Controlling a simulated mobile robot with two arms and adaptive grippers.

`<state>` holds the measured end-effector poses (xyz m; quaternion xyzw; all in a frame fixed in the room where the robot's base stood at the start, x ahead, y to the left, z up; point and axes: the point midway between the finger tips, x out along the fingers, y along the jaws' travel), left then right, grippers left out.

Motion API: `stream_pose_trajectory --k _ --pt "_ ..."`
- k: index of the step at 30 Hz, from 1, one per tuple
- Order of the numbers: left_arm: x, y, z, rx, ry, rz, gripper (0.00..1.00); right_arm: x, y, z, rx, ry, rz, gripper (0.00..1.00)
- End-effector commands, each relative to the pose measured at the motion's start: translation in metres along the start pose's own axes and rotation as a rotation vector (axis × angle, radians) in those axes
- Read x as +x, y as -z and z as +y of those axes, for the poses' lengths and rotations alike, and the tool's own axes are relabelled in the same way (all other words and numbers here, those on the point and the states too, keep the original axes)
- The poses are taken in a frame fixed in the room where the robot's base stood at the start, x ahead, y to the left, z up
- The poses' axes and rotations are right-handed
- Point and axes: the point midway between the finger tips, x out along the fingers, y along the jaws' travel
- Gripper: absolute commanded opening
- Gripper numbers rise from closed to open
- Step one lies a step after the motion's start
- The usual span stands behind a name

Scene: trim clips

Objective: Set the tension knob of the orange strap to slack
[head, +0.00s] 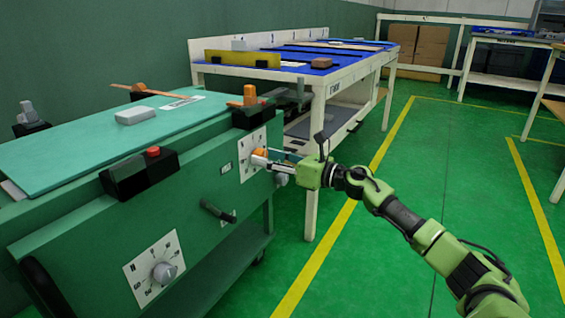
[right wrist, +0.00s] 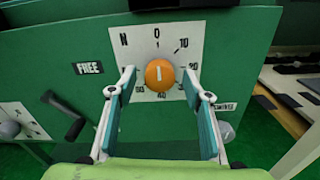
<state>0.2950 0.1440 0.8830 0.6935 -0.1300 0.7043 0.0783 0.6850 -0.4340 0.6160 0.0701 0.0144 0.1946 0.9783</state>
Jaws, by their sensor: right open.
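The orange knob (right wrist: 159,75) sits on a white dial plate (right wrist: 140,42) on the green cart's front panel. Its white mark stands nearly vertical, towards the 0 at the top; N is at the upper left and 10 at the upper right. In the head view the orange knob (head: 259,153) is partly hidden by my gripper. My right gripper (right wrist: 158,84) is open, with one finger on each side of the knob; I cannot tell whether they touch it. It also shows in the head view (head: 272,161). My left gripper is not in view.
A grey knob (head: 164,273) on a second dial and a dark crank handle (head: 218,212) are on the same panel. A FREE label (right wrist: 88,68) is left of the orange dial. Black blocks (head: 140,174) line the cart's top edge. A blue-topped table (head: 340,71) stands behind.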

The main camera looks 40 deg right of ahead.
Motion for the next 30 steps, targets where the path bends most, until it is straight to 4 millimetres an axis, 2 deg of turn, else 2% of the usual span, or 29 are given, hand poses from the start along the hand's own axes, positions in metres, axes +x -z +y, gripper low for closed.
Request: stream_pose_trajectory --k 30 --pt "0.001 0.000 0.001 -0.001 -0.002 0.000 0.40 -0.107 0.002 0.001 0.001 -0.002 0.002 0.45"
